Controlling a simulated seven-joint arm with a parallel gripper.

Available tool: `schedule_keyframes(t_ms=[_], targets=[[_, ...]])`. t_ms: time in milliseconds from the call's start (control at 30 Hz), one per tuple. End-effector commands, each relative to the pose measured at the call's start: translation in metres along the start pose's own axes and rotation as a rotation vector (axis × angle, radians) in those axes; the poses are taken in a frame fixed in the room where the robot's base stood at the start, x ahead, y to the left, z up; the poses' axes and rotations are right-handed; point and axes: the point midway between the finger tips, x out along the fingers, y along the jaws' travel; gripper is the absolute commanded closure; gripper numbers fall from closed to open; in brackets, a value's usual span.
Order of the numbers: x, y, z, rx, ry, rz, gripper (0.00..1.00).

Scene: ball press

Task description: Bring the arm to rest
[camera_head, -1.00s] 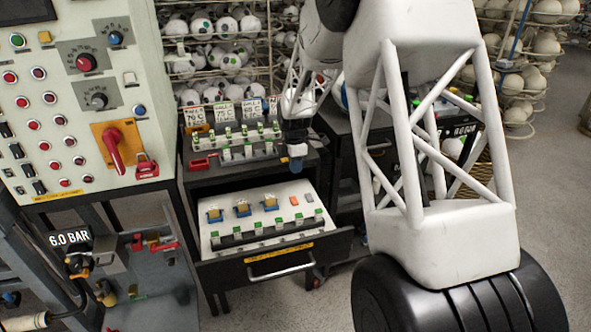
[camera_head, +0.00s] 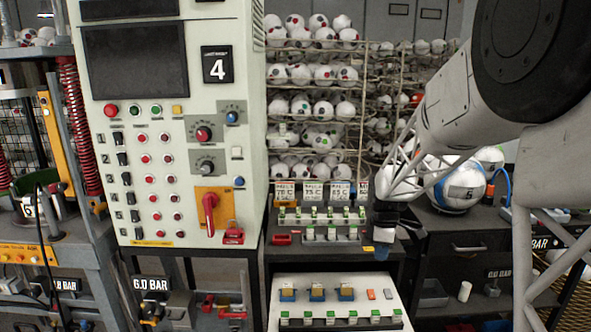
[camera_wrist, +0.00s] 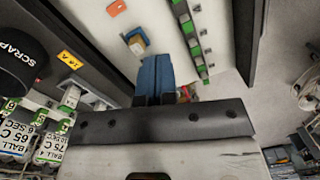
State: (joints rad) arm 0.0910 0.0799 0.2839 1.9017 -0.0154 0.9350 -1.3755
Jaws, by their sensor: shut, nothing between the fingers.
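My arm comes in from the upper right of the head view, its white lattice link reaching down and left. My gripper (camera_head: 381,252) hangs at the right end of the dark cabinet, above and beside the open drawer (camera_head: 338,292). In the wrist view its blue fingers (camera_wrist: 154,75) are together with nothing between them. They appear apart from the drawer's contents.
The drawer holds blue-and-tan blocks (camera_head: 317,292), orange and grey pieces, and a row of green-topped clips. Cards (camera_head: 313,192) and more clips stand on the cabinet. A control panel (camera_head: 165,130) is left; a ball (camera_head: 460,187) sits right. A "SCRAP" container (camera_wrist: 18,60) is near.

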Motion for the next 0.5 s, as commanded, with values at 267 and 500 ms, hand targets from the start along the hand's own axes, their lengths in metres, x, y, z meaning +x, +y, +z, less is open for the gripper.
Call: schedule_keyframes(t_ms=[267,500], targets=[[-0.044,-0.063,0.004,0.201,0.014,0.046,1.0],[-0.072,-0.117,0.009,0.377,0.034,0.081,1.0]])
